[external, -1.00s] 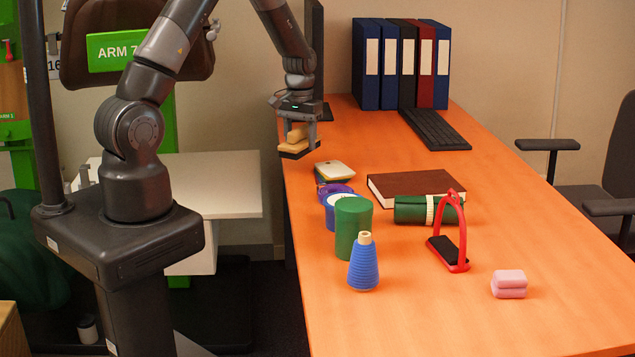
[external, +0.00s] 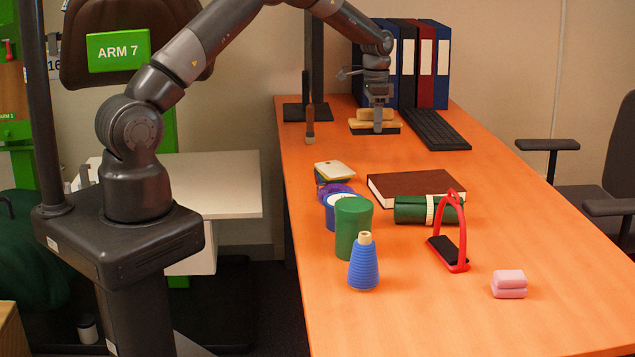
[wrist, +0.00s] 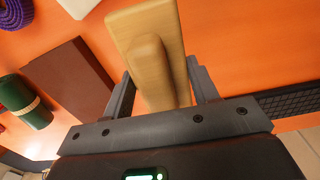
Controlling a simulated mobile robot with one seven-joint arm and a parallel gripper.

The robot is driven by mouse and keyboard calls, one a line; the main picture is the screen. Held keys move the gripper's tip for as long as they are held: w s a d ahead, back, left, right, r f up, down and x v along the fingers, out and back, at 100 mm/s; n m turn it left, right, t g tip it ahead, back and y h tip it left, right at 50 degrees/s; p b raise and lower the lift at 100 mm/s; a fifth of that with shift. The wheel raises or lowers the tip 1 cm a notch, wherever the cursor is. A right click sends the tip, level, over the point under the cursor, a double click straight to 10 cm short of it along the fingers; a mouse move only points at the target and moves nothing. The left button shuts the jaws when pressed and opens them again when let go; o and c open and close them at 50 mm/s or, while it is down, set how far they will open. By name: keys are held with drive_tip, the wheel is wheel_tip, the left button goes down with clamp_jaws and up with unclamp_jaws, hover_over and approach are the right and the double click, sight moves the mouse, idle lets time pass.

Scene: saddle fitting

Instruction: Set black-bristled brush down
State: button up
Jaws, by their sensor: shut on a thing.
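The black-bristled brush (external: 360,123) has a pale wooden body and handle, with dark bristles facing down. It is at the far end of the orange table, left of the keyboard. My gripper (external: 378,126) comes straight down from above and is shut on the brush's wooden grip. In the wrist view the wood (wrist: 144,30) lies between the two fingers of my gripper (wrist: 163,85). The bristles are low at the table top; I cannot tell whether they touch it. They are hidden in the wrist view.
The keyboard (external: 435,129) lies close to the right of the brush, with several binders (external: 427,65) behind. A monitor (external: 316,50) and a brown-handled item (external: 309,125) are to the left. A brown book (external: 415,185) and other items are nearer; bare table lies between.

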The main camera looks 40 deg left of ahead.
hover_over(360, 157)
wheel_tip(360, 157, down, 5)
drive_tip(key=shift+w+f, duration=0.1)
drive_tip(key=shift+w, duration=0.05)
drive_tip(key=shift+a+f, duration=0.1)
drive_tip(key=shift+f, duration=1.85)
drive_tip(key=shift+f, duration=0.1)
drive_tip(key=o, duration=1.1)
drive_tip(key=shift+f, duration=0.1)
drive_tip(key=shift+c, duration=0.2)
